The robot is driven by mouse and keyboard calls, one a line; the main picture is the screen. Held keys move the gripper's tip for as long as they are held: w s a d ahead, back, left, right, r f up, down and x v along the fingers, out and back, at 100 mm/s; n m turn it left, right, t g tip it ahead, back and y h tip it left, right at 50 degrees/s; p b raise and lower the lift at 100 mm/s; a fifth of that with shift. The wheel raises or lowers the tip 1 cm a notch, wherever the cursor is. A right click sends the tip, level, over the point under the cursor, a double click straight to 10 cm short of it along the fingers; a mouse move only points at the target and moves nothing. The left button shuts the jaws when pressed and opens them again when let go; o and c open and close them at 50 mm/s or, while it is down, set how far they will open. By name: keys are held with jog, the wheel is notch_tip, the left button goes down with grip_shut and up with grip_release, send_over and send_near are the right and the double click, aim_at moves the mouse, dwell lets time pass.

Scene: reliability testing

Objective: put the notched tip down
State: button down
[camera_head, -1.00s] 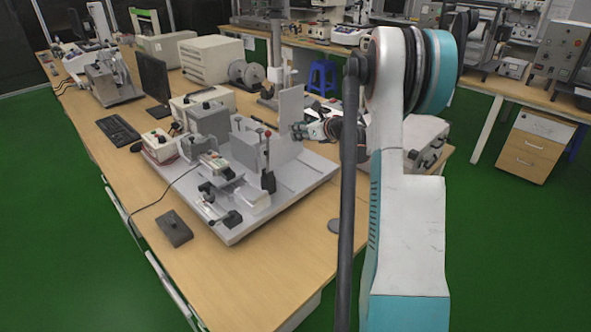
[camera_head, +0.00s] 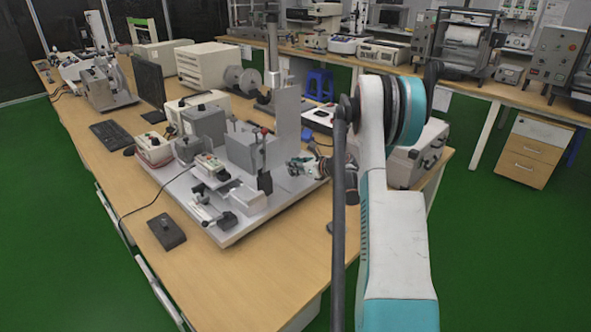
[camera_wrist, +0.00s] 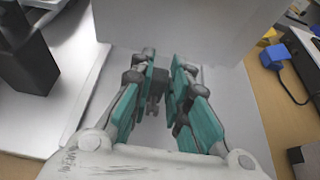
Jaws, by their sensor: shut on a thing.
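The notched tip (camera_wrist: 157,88) is a small dark grey piece between the fingers of my gripper in the wrist view. My gripper (camera_wrist: 160,72) has teal finger links and is shut on it, just above a pale plate surface. Whether the tip touches that surface, I cannot tell. In the head view my gripper (camera_head: 294,166) is low over the right part of the grey base plate (camera_head: 268,209), in front of an upright grey plate (camera_head: 287,117). The tip is too small to make out there.
A black-handled clamp (camera_head: 265,172) stands on the base plate left of my gripper; its dark block (camera_wrist: 22,60) fills the wrist view's upper left. The upright plate is close ahead. A grey case (camera_head: 416,158) stands to the right.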

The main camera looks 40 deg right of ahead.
jog(key=shift+f, duration=0.1)
jog(key=c, duration=1.5)
grip_release()
jog(key=shift+c, duration=0.2)
jog(key=shift+r, duration=0.2)
jog(key=a+p+v, duration=0.1)
jog(key=p+v, duration=0.3)
jog(key=v, duration=0.8)
jog(key=shift+d, duration=0.4)
